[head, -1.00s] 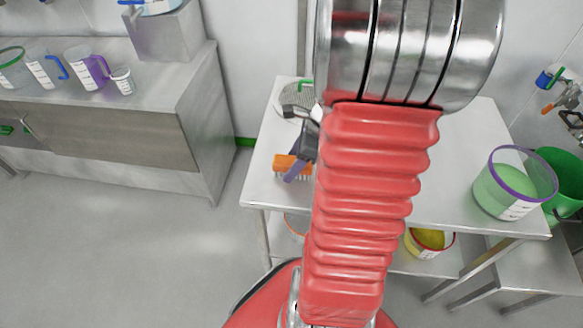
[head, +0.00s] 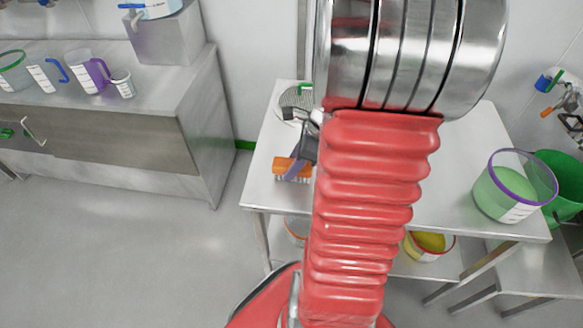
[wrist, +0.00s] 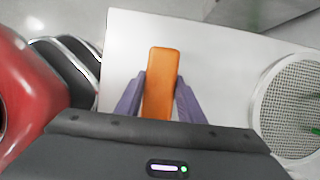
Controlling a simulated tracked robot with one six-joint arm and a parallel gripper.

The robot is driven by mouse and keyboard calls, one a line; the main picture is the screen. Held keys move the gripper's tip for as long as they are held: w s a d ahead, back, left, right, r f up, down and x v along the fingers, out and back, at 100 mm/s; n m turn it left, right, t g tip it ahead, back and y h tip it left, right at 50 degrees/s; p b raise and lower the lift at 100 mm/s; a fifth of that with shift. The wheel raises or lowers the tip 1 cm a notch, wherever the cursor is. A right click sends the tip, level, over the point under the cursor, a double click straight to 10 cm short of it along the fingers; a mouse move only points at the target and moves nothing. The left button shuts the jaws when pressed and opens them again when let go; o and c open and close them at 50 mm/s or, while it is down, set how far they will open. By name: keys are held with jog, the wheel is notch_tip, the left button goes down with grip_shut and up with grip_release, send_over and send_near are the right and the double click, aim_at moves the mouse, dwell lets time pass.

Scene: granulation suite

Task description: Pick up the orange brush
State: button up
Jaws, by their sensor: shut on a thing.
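The orange brush (head: 285,168) is at the left side of the white table, with pale bristles pointing down in the head view. In the wrist view the brush (wrist: 160,82) is an upright orange block between two purple fingers. My gripper (wrist: 158,98) is shut on it, one finger against each long side. In the head view my gripper (head: 296,170) is at the brush, partly hidden behind my red arm. I cannot tell whether the bristles touch the tabletop.
A round mesh sieve (head: 292,98) lies on the table (head: 262,190) behind the brush; it is at the right in the wrist view (wrist: 290,105). A purple-rimmed tub (head: 510,190) of green material stands at the table's right. A yellow-filled bucket (head: 428,245) is on the lower shelf.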

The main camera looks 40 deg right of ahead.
notch_tip(320, 180, up, 10)
jog(key=shift+r, duration=0.1)
dwell(0.4)
jog(key=o, duration=0.5)
jog(key=c, duration=0.3)
jog(key=shift+c, duration=0.2)
